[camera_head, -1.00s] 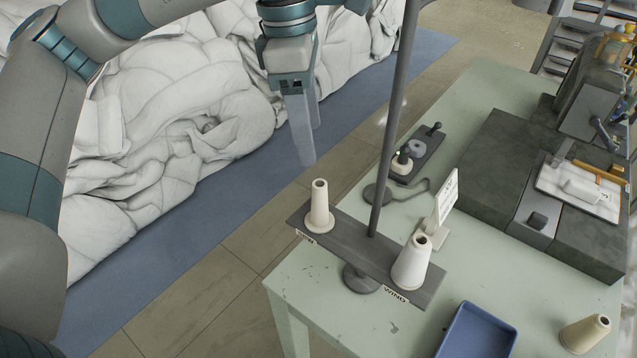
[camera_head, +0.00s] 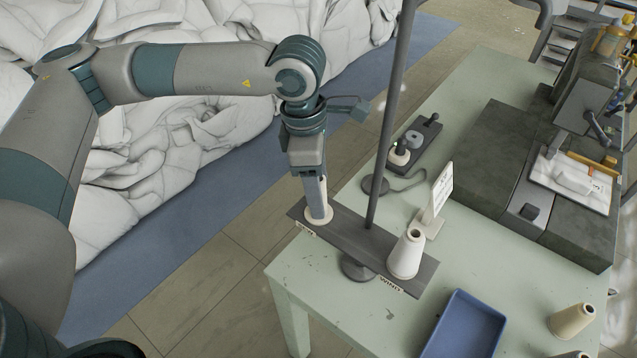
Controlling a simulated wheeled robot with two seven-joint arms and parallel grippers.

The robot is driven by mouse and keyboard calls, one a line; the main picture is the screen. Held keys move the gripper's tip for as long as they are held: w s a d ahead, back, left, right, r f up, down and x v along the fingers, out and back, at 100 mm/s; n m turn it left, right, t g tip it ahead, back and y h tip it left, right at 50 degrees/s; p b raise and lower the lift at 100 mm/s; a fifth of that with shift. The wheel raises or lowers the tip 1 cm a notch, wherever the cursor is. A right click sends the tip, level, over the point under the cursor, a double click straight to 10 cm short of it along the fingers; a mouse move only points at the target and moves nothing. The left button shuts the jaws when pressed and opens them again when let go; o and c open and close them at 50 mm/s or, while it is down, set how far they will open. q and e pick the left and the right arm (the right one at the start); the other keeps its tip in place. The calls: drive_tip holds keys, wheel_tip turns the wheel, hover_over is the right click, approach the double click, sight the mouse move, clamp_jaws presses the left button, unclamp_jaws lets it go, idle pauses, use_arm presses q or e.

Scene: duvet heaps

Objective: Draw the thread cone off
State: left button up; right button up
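A dark stand board (camera_head: 350,233) with a tall pole holds two cream thread cones at the table's front left corner. The left cone (camera_head: 319,217) is upright, its upper part hidden behind my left gripper (camera_head: 316,203). The right cone (camera_head: 406,255) stands upright beside a label reading WIND; the left label is too small to read surely. My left gripper points down at the left cone, its fingers overlapping the cone in view. The fingers show nearly edge-on, so whether they are closed on it cannot be told. My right gripper is out of view.
The stand's pole (camera_head: 392,120) rises close to my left arm. A small sign (camera_head: 437,193), a small device (camera_head: 412,146) and a blue tray (camera_head: 465,325) are on the pale green table (camera_head: 300,290). Another cone (camera_head: 571,321) stands front right. A machine (camera_head: 550,190) fills the right side.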

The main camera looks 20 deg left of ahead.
use_arm(q)
drive_tip(key=shift+f, duration=0.2)
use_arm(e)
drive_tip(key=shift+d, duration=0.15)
use_arm(q)
drive_tip(key=c, duration=1.2)
drive_tip(key=shift+r, duration=0.1)
drive_tip(key=shift+c, duration=0.2)
drive_tip(key=shift+r+p, duration=0.3)
drive_tip(key=shift+r, duration=0.6)
drive_tip(key=shift+r+p, duration=0.65)
drive_tip(key=shift+r, duration=2.15)
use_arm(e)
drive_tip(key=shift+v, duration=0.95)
